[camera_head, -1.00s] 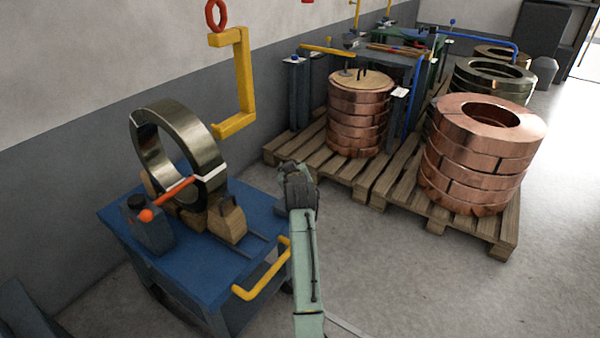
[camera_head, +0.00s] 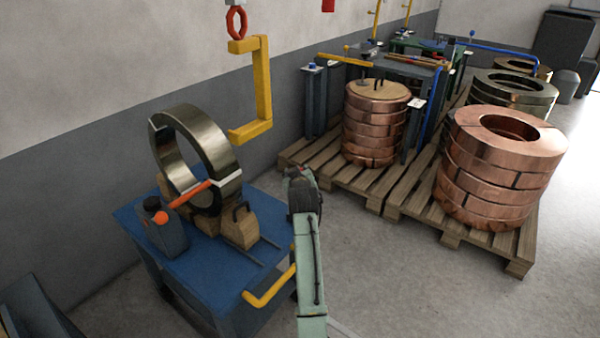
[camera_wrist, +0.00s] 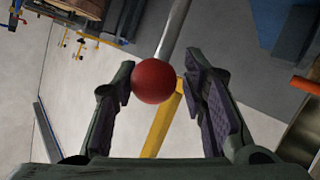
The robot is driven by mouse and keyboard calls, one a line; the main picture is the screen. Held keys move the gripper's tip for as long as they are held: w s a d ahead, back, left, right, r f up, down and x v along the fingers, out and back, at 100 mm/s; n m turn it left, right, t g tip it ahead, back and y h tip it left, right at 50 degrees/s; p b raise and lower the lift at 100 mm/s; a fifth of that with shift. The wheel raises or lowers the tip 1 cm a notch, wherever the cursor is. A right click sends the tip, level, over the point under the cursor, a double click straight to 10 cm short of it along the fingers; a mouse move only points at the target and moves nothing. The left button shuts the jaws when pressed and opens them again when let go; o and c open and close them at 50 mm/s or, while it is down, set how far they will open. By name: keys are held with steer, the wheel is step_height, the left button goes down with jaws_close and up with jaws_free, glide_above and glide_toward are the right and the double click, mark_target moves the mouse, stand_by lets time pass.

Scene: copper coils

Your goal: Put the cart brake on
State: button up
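The blue cart (camera_head: 215,288) stands at the left in the head view, with a yellow handle (camera_head: 270,288) at its right end. In the wrist view a red ball knob (camera_wrist: 157,82) on a grey rod (camera_wrist: 174,32) lies between my gripper's fingers; I cannot tell for certain that it is the brake lever. My gripper (camera_wrist: 163,88) is open around the knob, which is close to the left finger; contact is unclear. In the head view my arm's end is beside the cart's right side, and its fingers and the knob are hidden.
A metal ring coil (camera_head: 226,160) stands upright on the cart, by an orange bar with a ball end (camera_head: 161,218). A yellow hook (camera_head: 263,90) hangs behind. Copper coils (camera_head: 500,165) stand on pallets (camera_head: 450,241) to the right. Grey floor (camera_head: 400,290) is clear in front.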

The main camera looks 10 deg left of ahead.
steer(key=shift+o, duration=1.3)
steer(key=shift+f, duration=0.1)
steer(key=shift+o, duration=0.2)
steer(key=shift+d, duration=0.1)
steer(key=v, duration=1.2)
